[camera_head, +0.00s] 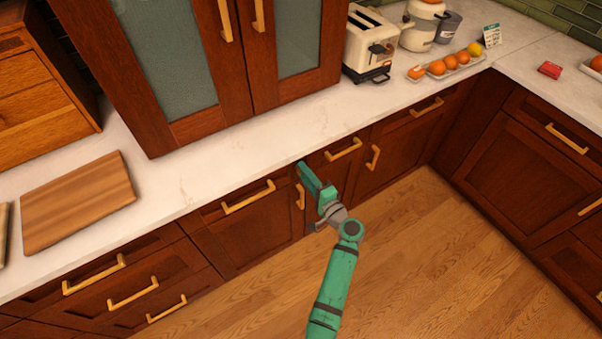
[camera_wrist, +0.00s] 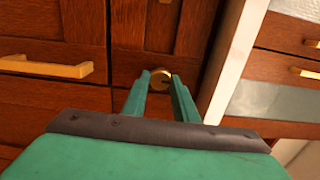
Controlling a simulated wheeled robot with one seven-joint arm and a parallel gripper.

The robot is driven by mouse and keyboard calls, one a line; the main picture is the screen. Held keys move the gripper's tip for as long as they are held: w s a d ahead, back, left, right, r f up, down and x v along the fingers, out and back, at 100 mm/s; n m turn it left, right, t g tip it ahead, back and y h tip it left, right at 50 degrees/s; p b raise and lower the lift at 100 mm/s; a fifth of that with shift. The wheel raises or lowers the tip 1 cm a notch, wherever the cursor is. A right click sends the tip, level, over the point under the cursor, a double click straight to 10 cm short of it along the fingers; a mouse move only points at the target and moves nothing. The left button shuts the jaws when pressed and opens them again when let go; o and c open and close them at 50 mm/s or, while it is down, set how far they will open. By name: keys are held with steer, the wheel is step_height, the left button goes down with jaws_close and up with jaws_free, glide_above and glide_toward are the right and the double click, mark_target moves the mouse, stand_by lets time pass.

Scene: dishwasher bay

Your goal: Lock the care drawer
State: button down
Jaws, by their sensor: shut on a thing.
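My gripper (camera_wrist: 159,82) is shut on a small round brass lock knob (camera_wrist: 158,74), with one finger at each side of it. The knob sits on a narrow dark wood front (camera_wrist: 190,72), and I take this to be the care drawer, though no label shows. The front looks flush with the wood around it. In the head view my gripper (camera_head: 305,170) reaches the cabinet fronts just below the counter edge and hides the knob. Whether the lock is turned cannot be told.
A brass drawer handle (camera_wrist: 45,66) is left of my gripper in the wrist view. In the head view the white counter (camera_head: 235,150) holds a cutting board (camera_head: 78,200), a glass-door cabinet (camera_head: 180,60) and a toaster (camera_head: 368,45). The wooden floor (camera_head: 440,260) is clear.

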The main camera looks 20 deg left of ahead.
stand_by(0.3)
steer(key=c, duration=1.4)
jaws_free()
steer(key=shift+c, duration=0.2)
steer(key=shift+d, duration=0.1)
steer(key=v, duration=1)
steer(key=shift+s+d, duration=0.2)
steer(key=shift+d, duration=0.1)
